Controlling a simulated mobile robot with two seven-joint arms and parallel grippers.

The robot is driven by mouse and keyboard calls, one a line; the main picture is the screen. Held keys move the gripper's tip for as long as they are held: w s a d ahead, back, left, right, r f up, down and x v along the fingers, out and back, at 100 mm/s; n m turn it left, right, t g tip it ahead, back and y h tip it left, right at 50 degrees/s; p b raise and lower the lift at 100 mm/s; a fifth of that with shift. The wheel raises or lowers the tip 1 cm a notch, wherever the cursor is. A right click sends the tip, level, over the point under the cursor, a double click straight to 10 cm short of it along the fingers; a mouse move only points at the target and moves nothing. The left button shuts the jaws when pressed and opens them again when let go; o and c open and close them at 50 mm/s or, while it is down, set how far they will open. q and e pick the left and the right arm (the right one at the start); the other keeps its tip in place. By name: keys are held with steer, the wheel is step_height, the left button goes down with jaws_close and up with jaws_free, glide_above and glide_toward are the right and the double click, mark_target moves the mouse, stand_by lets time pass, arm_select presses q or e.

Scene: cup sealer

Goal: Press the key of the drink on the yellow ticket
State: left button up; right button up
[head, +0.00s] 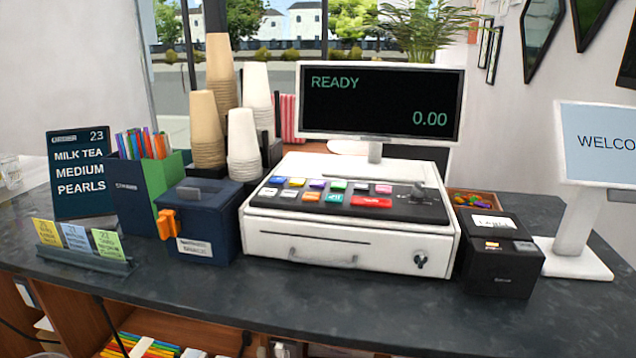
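The yellow ticket (46,233) stands at the left end of a dark ticket holder (90,261) at the front left of the counter, beside a blue ticket (76,238) and a green ticket (107,245). Its print is too small to read. The white cash register (345,246) stands in the middle with its drawer shut. Its black key panel (400,206) carries several coloured keys, among them a red key (371,202), a teal key (334,198) and an orange key (311,196). Key labels are not legible. The register display (381,103) reads READY and 0.00. Neither gripper is in view.
A dark sign (80,190) reads MILK TEA MEDIUM PEARLS. A blue box (203,240) with an orange part stands left of the register, before cup stacks (243,145). A black printer (500,262) and a WELCOME screen (597,145) stand right. The front counter strip (330,305) is clear.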

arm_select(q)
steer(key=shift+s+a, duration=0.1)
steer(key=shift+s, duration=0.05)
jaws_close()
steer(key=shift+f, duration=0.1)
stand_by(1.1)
